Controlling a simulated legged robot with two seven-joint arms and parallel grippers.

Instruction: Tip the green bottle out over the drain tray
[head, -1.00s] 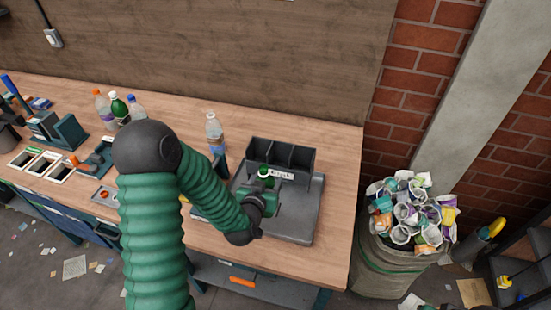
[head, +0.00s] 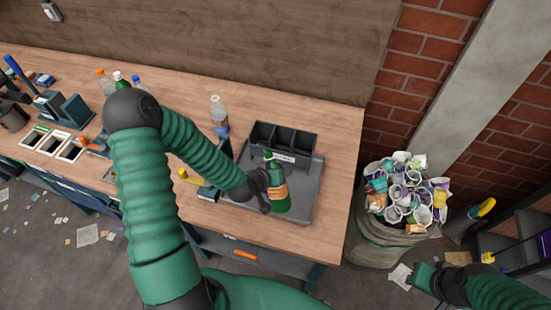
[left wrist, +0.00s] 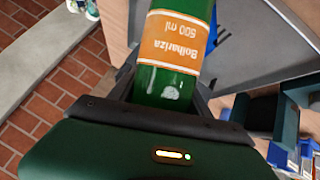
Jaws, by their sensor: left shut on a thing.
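The green bottle (head: 279,197) with an orange label is in my left gripper (head: 268,190), over the grey drain tray (head: 308,205).
The dark divided box (head: 286,142) stands at the tray's back. A clear bottle (head: 219,115) stands left of it, and several bottles (head: 120,80) stand farther left, partly hidden by my arm. A full waste sack (head: 385,245) is on the floor right of the table.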

